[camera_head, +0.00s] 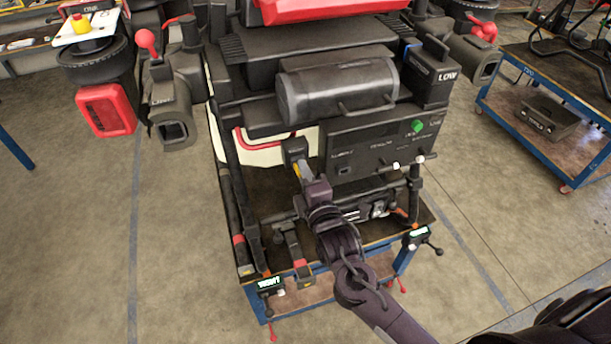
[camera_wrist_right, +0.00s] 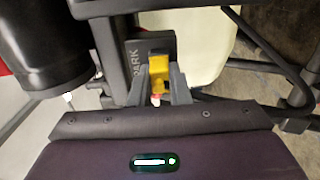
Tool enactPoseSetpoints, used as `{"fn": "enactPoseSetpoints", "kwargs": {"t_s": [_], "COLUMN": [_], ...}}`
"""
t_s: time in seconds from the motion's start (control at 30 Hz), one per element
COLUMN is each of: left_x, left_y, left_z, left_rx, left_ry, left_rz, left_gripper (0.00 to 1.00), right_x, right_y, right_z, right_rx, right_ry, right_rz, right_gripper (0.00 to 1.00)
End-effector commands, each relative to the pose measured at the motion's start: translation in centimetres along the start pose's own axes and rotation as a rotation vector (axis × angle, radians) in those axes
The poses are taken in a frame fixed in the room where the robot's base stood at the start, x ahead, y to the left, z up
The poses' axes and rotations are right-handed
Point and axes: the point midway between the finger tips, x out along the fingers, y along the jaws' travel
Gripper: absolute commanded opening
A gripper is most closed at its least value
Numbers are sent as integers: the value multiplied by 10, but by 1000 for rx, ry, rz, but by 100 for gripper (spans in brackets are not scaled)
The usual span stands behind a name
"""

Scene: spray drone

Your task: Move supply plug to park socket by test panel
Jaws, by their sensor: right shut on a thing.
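The supply plug (camera_wrist_right: 159,72) is yellow and sits between the fingers of my right gripper (camera_wrist_right: 158,92), which is shut on it. It lies against the front of the dark park socket block (camera_wrist_right: 134,45), marked PARK. I cannot tell how deep the plug sits. In the head view my right gripper (camera_head: 306,180) reaches up to the park socket (camera_head: 295,149), with a bit of the yellow plug (camera_head: 299,167) showing. The test panel (camera_head: 372,138), with a green knob and a SUPPLY label, is just right of the socket. My left gripper is not in view.
The drone's dark cylinder (camera_head: 338,90) hangs above the panel. The black frame stands on a blue-edged cart (camera_head: 398,262). Frame bars flank my right arm. Another cart (camera_head: 543,135) stands at the right; the floor between is clear.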

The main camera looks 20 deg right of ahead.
Motion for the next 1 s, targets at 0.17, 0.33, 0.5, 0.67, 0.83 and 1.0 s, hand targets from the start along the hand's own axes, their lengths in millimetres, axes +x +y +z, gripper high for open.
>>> {"fn": "enactPoseSetpoints", "kwargs": {"t_s": [0.17, 0.33, 0.5, 0.67, 0.83, 1.0], "left_x": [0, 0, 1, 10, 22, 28], "left_y": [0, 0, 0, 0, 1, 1], "left_z": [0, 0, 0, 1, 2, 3], "left_rx": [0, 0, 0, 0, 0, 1], "left_ry": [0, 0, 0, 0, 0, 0], "left_rz": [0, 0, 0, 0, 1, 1], "left_gripper": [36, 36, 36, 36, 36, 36], "right_x": [0, 0, -1, -18, -49, -71], "right_y": [0, 0, -1, -4, -5, -3], "right_z": [0, 0, 0, 0, 0, 0], "right_rx": [0, 0, 0, 0, 0, 0], "right_ry": [0, 0, 0, 0, 1, 0], "right_rz": [0, 0, -1, -3, -3, -2], "right_gripper": [34, 42, 42, 42, 42, 42]}}
